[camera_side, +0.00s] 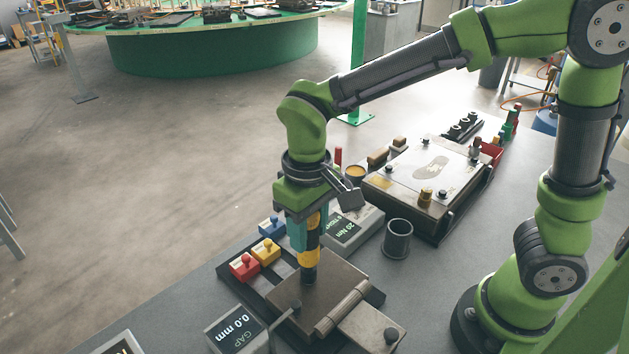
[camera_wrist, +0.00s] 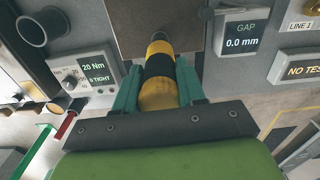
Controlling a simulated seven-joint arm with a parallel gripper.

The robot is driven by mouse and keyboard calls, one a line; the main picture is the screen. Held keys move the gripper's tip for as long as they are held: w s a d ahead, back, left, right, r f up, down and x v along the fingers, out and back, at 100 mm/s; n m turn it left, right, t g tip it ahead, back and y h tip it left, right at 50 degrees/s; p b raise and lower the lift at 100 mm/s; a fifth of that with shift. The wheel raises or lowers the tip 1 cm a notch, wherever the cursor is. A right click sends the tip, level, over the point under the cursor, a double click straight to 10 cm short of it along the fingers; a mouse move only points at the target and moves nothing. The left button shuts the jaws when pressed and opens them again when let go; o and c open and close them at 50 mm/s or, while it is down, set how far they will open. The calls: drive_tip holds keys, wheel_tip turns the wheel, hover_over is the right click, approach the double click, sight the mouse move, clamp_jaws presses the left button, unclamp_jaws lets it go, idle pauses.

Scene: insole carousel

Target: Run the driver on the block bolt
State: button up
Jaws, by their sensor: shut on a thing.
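My gripper (camera_side: 303,238) is shut on a yellow-and-black driver (camera_side: 312,256); the driver also shows in the wrist view (camera_wrist: 158,74) between the teal fingers. The driver stands upright with its dark socket end down at the far part of the brown hinged block (camera_side: 340,283). The block also shows in the wrist view (camera_wrist: 190,15), beyond the driver's tip. The bolt under the socket is hidden, so I cannot tell how it is seated.
A gap display (camera_side: 236,330) reads 0.0 mm. Red (camera_side: 244,266), yellow (camera_side: 266,251) and blue (camera_side: 271,227) knobbed blocks sit left of the driver. An empty dark cup (camera_side: 397,240) and an insole mould (camera_side: 428,175) stand to the right.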

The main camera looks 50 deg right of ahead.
idle(0.3)
drive_tip(key=shift+r, duration=2.8)
